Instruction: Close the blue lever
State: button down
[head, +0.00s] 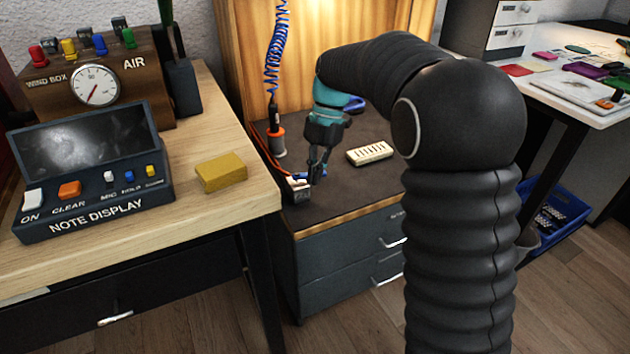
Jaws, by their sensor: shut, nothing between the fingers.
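A small grey and white device (298,192) sits at the near left corner of the dark top of the low cabinet. A small blue part (299,175) on it looks like the blue lever; whether it is raised or down is too small to tell. My gripper (315,181) points down right beside the device, on its right side. Its fingers are shut with nothing between them. I cannot tell whether the fingertips touch the blue part.
An orange and grey cylinder (276,139) with a coiled blue hose stands behind the device. A cream slotted block (370,152) lies to the right. A wooden table (215,215) at left holds a yellow block (221,172) and the note display (95,215).

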jog(key=a+p+v, duration=0.1)
jog(key=v, duration=0.6)
jog(key=shift+w+a, duration=0.2)
jog(key=shift+a, duration=0.2)
jog(key=shift+r, duration=0.1)
